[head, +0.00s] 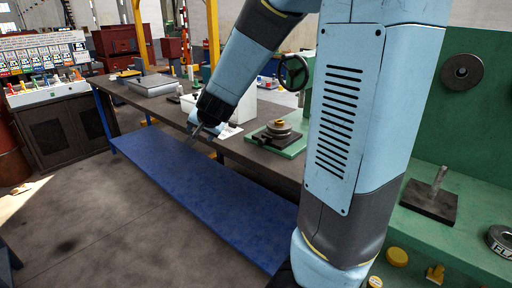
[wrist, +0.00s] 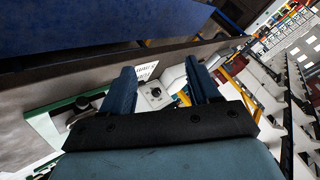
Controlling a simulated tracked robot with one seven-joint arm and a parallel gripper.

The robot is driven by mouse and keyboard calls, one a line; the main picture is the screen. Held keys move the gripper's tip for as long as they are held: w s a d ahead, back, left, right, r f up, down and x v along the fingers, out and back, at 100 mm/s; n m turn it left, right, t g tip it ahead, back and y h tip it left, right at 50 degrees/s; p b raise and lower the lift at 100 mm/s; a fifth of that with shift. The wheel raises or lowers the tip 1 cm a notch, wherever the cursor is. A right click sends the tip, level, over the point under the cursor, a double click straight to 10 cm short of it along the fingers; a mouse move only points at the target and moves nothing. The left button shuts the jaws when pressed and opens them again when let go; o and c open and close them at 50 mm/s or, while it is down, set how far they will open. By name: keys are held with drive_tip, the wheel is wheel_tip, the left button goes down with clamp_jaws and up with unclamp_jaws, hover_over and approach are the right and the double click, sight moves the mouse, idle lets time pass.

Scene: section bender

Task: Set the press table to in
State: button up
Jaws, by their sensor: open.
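My gripper (head: 197,136) is open and empty, above the long blue surface near the front edge of the dark bench in the head view. In the wrist view its two blue fingers (wrist: 162,82) stand apart. Between them, beyond the tips, shows a pale box (wrist: 150,98) with a small dark round knob (wrist: 155,92) and a white label (wrist: 146,71); the lettering is too small to read. In the head view a white box (head: 242,104) stands on the bench just behind my gripper, partly hidden by my arm. I cannot tell which part is the press table control.
The long blue surface (head: 200,180) runs along the front of the dark bench (head: 150,103). A green-based device (head: 285,140) with round discs stands right of the white box. A control console (head: 48,90) is at the left. Open floor (head: 100,220) lies in front.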

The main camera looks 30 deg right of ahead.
drive_tip(key=w+d+f+m+h, duration=0.1)
drive_tip(key=w+f+m+h, duration=0.1)
drive_tip(key=w+f, duration=0.2)
drive_tip(key=m+g+h, duration=0.3)
drive_tip(key=m+h, duration=0.4)
drive_tip(key=h, duration=0.9)
approach(261, 144)
drive_tip(key=x, duration=0.8)
drive_tip(key=shift+w, duration=0.2)
drive_tip(key=shift+c, duration=0.4)
clamp_jaws()
drive_tip(key=shift+d, duration=0.1)
